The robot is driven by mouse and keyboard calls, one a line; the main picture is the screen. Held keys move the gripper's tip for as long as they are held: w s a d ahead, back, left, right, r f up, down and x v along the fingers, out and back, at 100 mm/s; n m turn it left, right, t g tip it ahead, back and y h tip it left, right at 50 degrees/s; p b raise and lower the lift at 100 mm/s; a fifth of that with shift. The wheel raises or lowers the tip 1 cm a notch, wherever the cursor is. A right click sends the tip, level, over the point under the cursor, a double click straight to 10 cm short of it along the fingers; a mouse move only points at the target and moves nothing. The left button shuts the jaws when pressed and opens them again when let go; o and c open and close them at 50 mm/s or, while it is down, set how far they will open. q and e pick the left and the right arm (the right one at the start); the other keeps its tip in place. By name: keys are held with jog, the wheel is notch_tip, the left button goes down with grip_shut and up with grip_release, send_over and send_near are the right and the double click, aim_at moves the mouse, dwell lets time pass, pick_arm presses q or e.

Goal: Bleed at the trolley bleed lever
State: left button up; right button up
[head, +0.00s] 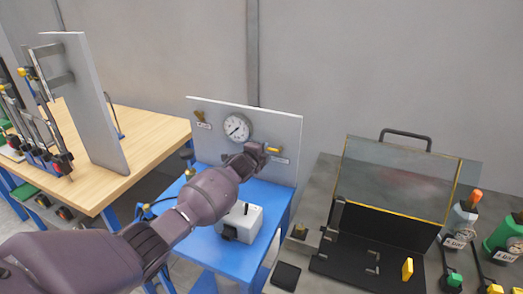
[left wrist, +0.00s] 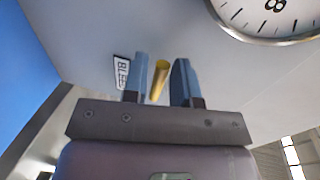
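The yellow bleed lever (head: 273,150) is on the upright grey panel (head: 285,125) of the blue trolley (head: 213,231), right of the round gauge (head: 237,128). My left gripper (head: 259,148) is up at the panel beside the lever. In the left wrist view the lever (left wrist: 160,80) stands between the two blue fingers of my left gripper (left wrist: 163,82), with a gap to the right finger. The fingers are apart. A white label starting "BLEE" (left wrist: 121,72) is left of the fingers. My right gripper is not in view.
A white box (head: 242,222) stands on the trolley under my arm. A wooden bench (head: 150,133) is at left. An open black case (head: 345,262) and several bottles are on the grey bench at right.

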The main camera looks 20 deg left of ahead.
pick_arm(q)
jog(key=shift+o, duration=1.1)
jog(key=shift+r, duration=0.1)
jog(key=s+r, duration=0.2)
jog(key=s, duration=0.8)
jog(key=shift+s+a, duration=0.2)
jog(key=shift+s, duration=0.1)
